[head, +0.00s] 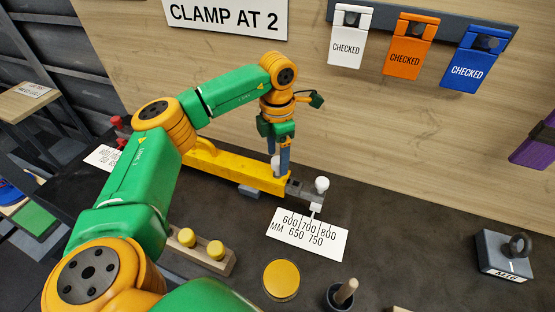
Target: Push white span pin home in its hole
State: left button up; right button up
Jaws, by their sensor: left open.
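A yellow beam (225,168) lies on the dark bench, with a grey sliding bar (307,192) coming out of its right end. A small white piece that looks like the span pin (276,164) stands at the beam near its right end. My left gripper (279,158) points down over it, jaws open, with its fingers beside the white piece. I cannot tell whether they touch it. The pin's hole and how deep the pin sits are hidden. A white knob (321,184) stands on the bar's outer end. My right gripper is not in view.
A white scale card (307,236) marked in MM lies in front of the bar. A block with yellow pegs (200,250), a yellow disc (281,280), a cup with a wooden stick (342,294) and a grey ringed block (505,256) stand nearby. CHECKED tags (405,50) hang behind.

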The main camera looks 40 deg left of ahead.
pick_arm(q)
notch_tip(320, 180, up, 5)
jog(key=shift+r+b, duration=0.2)
jog(key=shift+b, duration=0.2)
